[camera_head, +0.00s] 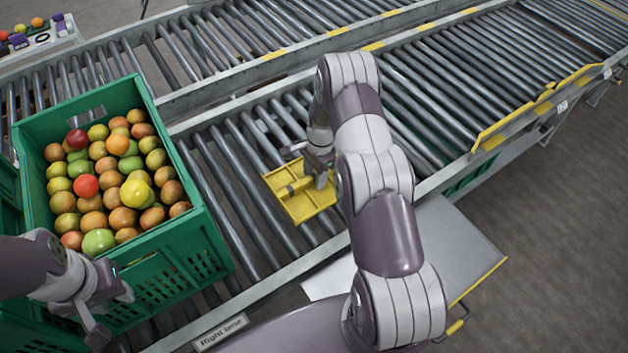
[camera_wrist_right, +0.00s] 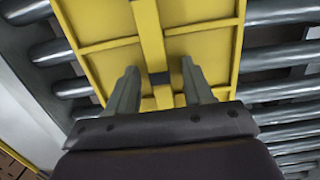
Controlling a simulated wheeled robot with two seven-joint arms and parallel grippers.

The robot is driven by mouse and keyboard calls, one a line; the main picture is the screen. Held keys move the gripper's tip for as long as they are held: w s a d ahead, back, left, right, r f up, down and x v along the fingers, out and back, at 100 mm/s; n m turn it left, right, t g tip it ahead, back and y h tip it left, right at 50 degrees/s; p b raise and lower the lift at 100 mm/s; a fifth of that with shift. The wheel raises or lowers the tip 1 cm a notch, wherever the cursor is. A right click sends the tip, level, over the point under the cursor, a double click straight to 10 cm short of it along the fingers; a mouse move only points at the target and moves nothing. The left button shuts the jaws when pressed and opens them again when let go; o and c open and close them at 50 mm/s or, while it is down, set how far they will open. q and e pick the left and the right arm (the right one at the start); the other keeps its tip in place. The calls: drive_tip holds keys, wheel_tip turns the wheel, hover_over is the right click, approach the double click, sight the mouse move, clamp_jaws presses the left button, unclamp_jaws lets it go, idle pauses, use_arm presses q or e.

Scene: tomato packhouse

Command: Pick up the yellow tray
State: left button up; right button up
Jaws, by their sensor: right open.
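The yellow tray (camera_head: 302,205) lies on the grey rollers of the near conveyor in the head view, partly hidden by my right arm. My right gripper (camera_head: 318,172) is over the tray. In the right wrist view its two fingers (camera_wrist_right: 160,85) are apart, one on each side of the central bar. I cannot tell whether they touch it. My left gripper (camera_head: 102,310) is at the lower left, beside the green crate's front wall.
A green crate (camera_head: 175,250) full of red, orange and green tomatoes stands left of the tray. A second roller lane (camera_head: 235,35) runs behind. Yellow guards (camera_head: 515,120) edge the conveyor at right. A grey plate (camera_head: 445,245) lies in front of the conveyor.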

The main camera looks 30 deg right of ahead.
clamp_jaws()
drive_tip(key=shift+r, duration=0.1)
